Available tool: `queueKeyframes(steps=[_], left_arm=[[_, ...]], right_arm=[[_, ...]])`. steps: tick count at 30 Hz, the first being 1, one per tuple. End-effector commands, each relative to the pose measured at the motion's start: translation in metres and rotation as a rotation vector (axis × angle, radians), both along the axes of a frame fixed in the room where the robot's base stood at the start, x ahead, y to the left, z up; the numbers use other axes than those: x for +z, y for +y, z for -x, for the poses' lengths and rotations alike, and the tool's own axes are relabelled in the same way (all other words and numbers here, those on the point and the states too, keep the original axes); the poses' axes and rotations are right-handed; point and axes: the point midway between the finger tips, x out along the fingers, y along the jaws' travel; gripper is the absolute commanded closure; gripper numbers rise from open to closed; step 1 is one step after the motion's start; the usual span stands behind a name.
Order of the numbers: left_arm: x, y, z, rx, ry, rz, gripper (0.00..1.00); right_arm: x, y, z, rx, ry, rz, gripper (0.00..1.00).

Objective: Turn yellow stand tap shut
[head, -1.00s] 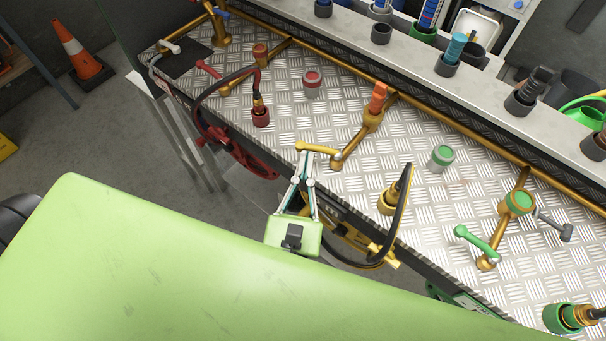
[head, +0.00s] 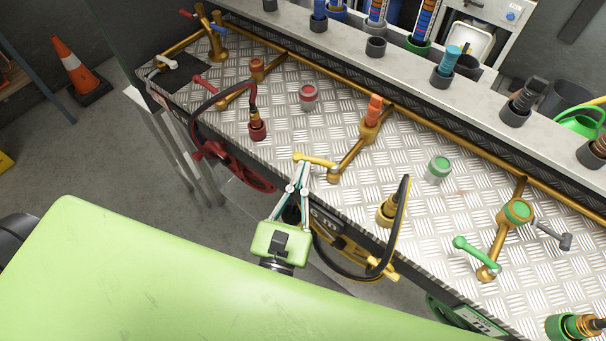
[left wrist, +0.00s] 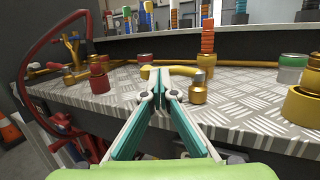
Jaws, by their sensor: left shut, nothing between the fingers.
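The yellow stand tap has a yellow lever (head: 314,159) on a brass outlet (head: 333,176) near the front edge of the metal bench. A pipe joins it to a brass stand (head: 368,130) with an orange top. The lever points left, roughly along the bench edge. My left gripper (head: 304,164) is shut and empty. Its fingertips are at the lever's near side, close to its free end; I cannot tell whether they touch. In the left wrist view the fingertips (left wrist: 160,80) are together and overlap the lever (left wrist: 178,71), with the brass outlet (left wrist: 198,88) just right. My right gripper is not in view.
A yellow hose end (head: 387,211) with a black hose loop stands right of my gripper, above the yellow reel (head: 350,258). A red hose end (head: 257,130) is left. A green-lever tap (head: 473,250) is at right. Red (head: 308,97) and green (head: 438,169) caps stand behind.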

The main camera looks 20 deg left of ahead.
Motion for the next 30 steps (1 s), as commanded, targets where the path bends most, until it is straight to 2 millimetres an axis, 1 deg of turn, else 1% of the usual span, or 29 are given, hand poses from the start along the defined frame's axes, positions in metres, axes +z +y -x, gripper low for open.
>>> queueKeyframes(steps=[15, 24, 30], left_arm=[[-0.001, 0.01, -0.019, -0.302, -0.005, -0.007, 1.0], [0.001, 0.012, -0.026, -0.297, -0.003, 0.0, 1.0], [0.001, 0.012, -0.028, -0.297, -0.003, -0.001, 1.0]], right_arm=[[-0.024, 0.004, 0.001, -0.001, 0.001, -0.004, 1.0], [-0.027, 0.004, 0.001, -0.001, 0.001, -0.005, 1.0], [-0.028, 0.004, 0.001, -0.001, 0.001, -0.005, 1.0]])
